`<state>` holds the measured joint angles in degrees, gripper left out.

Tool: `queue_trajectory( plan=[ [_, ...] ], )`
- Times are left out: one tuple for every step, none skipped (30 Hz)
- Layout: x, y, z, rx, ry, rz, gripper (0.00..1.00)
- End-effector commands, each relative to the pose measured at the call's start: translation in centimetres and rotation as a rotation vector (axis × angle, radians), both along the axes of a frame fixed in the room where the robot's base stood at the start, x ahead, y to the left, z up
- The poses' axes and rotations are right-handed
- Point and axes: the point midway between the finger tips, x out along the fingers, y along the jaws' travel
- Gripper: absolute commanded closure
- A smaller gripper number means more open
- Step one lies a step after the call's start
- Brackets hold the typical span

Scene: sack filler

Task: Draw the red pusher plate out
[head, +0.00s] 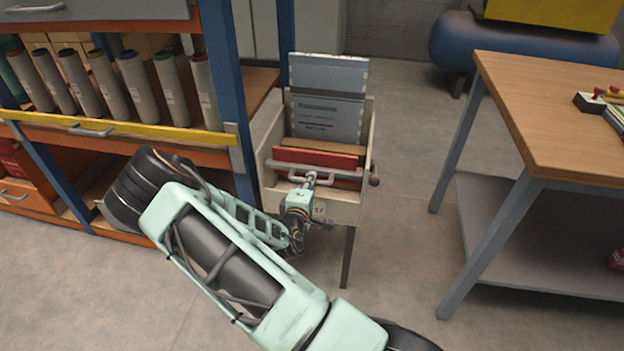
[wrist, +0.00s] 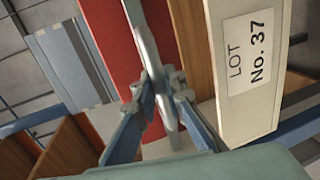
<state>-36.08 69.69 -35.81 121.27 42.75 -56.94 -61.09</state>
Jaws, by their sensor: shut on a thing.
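The red pusher plate (head: 312,157) stands inside the cream box of the sack filler (head: 268,175), near its front. A grey metal handle bar runs along the plate's front side. My gripper (head: 309,182) reaches over the box's front wall and is shut on this handle. In the wrist view the fingers of my gripper (wrist: 162,90) close around the grey handle (wrist: 147,45), with the red plate (wrist: 105,45) beside it on the left. The plate's lower part is hidden inside the box.
Grey printed sacks (head: 328,110) stand behind the plate, with a brown board (head: 322,147) between. The cream front wall bears a LOT No. 37 label (wrist: 250,52). A rack (head: 222,90) of rolls stands close on the left, a wooden-topped table (head: 550,110) on the right. Floor between is clear.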

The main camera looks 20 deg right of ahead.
Motion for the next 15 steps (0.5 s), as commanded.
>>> queue_trajectory(
  plan=[
    [-0.34,0.32,-0.38,0.004,0.01,0.003,1.0],
    [-0.35,0.32,-0.39,0.004,0.011,0.003,0.88],
    [-0.36,0.32,-0.4,0.003,0.011,0.003,0.83],
    [-0.35,0.31,-0.39,0.003,0.011,0.003,0.8],
    [-0.33,0.3,-0.38,0.003,0.01,0.003,0.77],
    [-0.3,0.27,-0.35,0.003,0.009,0.002,0.72],
    [-0.29,0.24,-0.33,0.003,0.009,0.002,0.72],
    [-0.27,0.22,-0.31,0.002,0.008,0.002,0.72],
    [-0.25,0.21,-0.29,0.002,0.008,0.002,0.72],
    [-0.24,0.19,-0.28,0.002,0.008,0.002,0.72],
    [-0.23,0.18,-0.27,0.002,0.007,0.002,0.72],
    [-0.21,0.17,-0.26,0.002,0.007,0.002,0.72],
    [-0.21,0.17,-0.25,0.002,0.007,0.002,0.72],
    [-0.22,0.18,-0.24,0.002,0.007,0.002,0.72],
    [-0.3,0.24,-0.22,0.002,0.007,0.002,0.72]
  ],
)
